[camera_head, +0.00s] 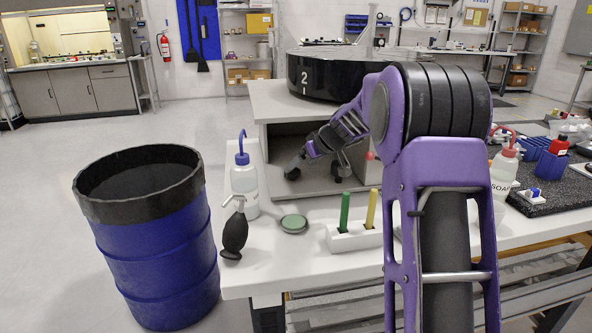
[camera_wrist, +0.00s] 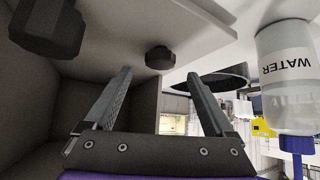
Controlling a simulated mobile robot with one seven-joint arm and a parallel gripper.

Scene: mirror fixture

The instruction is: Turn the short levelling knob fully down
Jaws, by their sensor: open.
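My gripper (camera_wrist: 160,76) is open, its two fingers well apart with a gap between them. In the wrist view a smaller-looking black lobed knob (camera_wrist: 160,57) shows in line with the gap, around the fingertips, with no visible contact. A larger-looking black knob (camera_wrist: 47,25) is at the upper left, outside the fingers. Their sizes may reflect distance, so I cannot be sure which is the short one. In the head view my gripper (camera_head: 318,146) is inside the open grey box-like fixture (camera_head: 262,157) on the bench; small dark shapes beside it are hard to tell apart.
A water bottle (camera_head: 244,184) stands left of the fixture and shows inverted in the wrist view (camera_wrist: 290,85). A black blower (camera_head: 235,233), a green dish (camera_head: 293,223) and a holder (camera_head: 352,238) are in front. A blue drum (camera_head: 160,265) stands left of the bench.

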